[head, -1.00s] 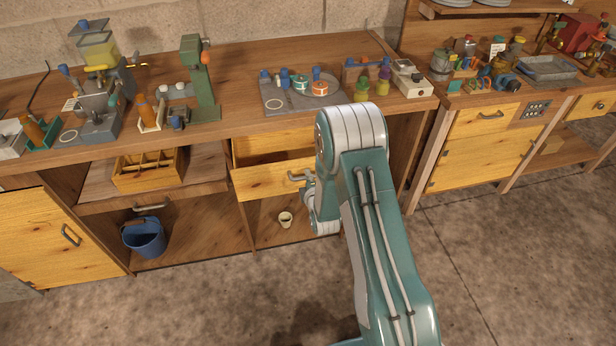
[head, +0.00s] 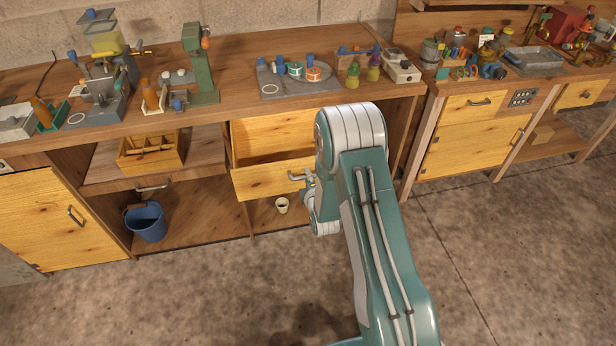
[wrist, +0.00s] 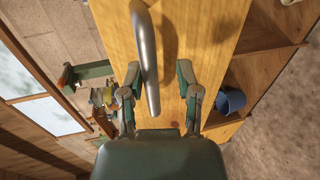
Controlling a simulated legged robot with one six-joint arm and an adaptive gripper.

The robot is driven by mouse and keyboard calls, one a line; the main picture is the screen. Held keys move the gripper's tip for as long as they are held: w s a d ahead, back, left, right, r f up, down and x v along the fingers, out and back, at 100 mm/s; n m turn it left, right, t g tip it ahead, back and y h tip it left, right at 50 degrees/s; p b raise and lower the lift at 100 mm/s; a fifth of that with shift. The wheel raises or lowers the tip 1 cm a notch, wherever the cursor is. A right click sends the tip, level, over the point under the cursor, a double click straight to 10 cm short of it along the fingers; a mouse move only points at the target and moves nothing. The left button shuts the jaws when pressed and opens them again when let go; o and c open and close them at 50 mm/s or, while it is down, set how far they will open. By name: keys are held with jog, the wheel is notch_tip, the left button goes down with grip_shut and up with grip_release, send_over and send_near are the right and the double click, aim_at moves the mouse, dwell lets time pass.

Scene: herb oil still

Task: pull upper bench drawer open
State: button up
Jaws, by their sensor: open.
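The bench drawer has a yellow wooden front (head: 265,182) and stands partly pulled out under the left worktop. Its grey bar handle (head: 297,176) sits at the right of the front, beside my arm. In the wrist view the handle (wrist: 146,50) runs between the two fingers of my gripper (wrist: 160,72). The fingers are apart, one on each side of the bar, with a visible gap on the right. I cannot tell whether the left finger touches it. In the head view my forearm hides most of the gripper.
A white cup (head: 282,205) stands on the low shelf below the drawer. A blue bucket (head: 147,222) and a wooden divided box (head: 150,154) are to the left. The worktop (head: 225,110) carries tools and bottles. The concrete floor (head: 200,295) in front is clear.

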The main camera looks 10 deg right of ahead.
jog(key=shift+w+r, duration=0.1)
jog(key=shift+r, duration=0.1)
jog(key=shift+s+r, duration=0.1)
jog(key=shift+s, duration=0.2)
jog(key=v, duration=1.1)
jog(key=shift+s, duration=0.2)
